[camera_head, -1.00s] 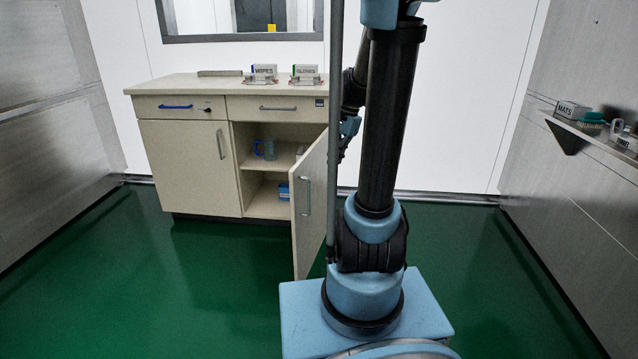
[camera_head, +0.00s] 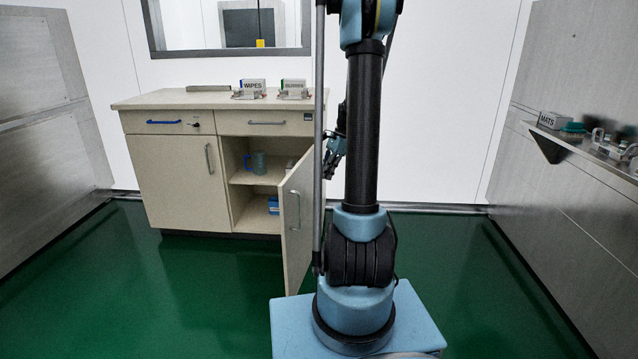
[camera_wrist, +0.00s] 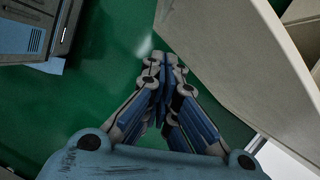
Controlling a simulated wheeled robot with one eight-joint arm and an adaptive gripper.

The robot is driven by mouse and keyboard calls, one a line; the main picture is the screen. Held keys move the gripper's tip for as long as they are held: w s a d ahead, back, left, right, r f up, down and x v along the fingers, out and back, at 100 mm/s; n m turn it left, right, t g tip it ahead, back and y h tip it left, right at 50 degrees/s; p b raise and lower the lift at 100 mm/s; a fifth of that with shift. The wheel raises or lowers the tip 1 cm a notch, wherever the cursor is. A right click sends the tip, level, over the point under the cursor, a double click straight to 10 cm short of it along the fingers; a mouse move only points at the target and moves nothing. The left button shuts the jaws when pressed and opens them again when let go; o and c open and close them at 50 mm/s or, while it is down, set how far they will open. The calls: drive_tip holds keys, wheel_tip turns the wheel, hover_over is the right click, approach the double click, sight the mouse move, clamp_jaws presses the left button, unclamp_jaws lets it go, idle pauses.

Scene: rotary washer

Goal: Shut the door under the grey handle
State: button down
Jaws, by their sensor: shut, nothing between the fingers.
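The cabinet (camera_head: 175,185) has two top drawers, a blue handle (camera_head: 163,122) on the left and a grey handle (camera_head: 267,123) on the right. The door (camera_head: 297,235) under the grey handle stands wide open, swung out toward me, with its own grey pull on it. My gripper (camera_head: 332,165) is just right of this door, partly behind my arm. In the wrist view my gripper (camera_wrist: 166,64) is shut and empty, with a beige panel, apparently the door (camera_wrist: 215,50), close to the right of the fingertips. I cannot tell whether they touch.
Inside the open compartment a blue-handled mug (camera_head: 257,162) is on the shelf and a blue box (camera_head: 273,205) is below. The left door (camera_head: 178,180) is closed. Boxes stand on the countertop (camera_head: 210,100). A wall shelf (camera_head: 575,140) is at right. Green floor (camera_head: 130,300) is clear.

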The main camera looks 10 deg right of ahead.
drive_tip(key=s+a+f, duration=0.1)
drive_tip(key=a+f, duration=0.6)
drive_tip(key=f, duration=0.1)
drive_tip(key=shift+a, duration=0.15)
idle(0.5)
